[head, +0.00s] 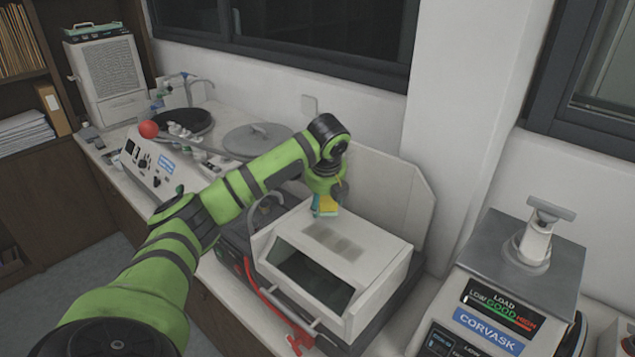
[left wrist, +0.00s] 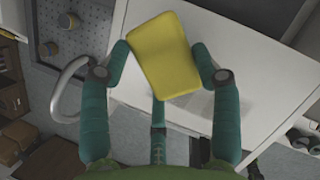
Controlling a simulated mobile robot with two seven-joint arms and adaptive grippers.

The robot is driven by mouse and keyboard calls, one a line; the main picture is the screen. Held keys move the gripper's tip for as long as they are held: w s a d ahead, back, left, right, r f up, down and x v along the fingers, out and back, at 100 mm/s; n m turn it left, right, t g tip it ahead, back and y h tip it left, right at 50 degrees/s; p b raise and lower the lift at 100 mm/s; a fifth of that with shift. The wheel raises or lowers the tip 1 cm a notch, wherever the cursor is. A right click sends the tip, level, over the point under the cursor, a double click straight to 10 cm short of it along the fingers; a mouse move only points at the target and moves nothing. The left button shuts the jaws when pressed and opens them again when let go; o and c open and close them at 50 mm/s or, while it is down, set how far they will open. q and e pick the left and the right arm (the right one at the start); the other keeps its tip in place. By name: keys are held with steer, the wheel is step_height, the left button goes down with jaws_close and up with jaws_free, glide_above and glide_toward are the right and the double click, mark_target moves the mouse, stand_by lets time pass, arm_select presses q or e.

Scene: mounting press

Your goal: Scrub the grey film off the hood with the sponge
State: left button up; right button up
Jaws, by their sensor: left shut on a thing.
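The hood (head: 355,245) is a white box with a sloped dark window in its front, standing on the bench in the head view. A patchy grey film (head: 333,242) lies on its top. My left gripper (head: 327,197) is over the back left part of the hood top, just behind the film. In the left wrist view the sponge (left wrist: 165,55) sits tilted between the fingers, above the white hood top (left wrist: 235,60). I cannot tell whether it touches the surface. My right gripper is not in view.
A white panel (head: 400,190) stands behind the hood. A red lever (head: 265,295) runs along its left front. A polishing machine (head: 160,160) with a round lid (head: 257,138) is at the left.

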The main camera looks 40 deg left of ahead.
arm_select(q)
steer(key=shift+d+r, duration=0.25)
steer(key=shift+r, duration=1.2)
steer(key=shift+a+r, duration=0.25)
steer(key=shift+r, duration=0.8)
steer(key=shift+d, duration=0.15)
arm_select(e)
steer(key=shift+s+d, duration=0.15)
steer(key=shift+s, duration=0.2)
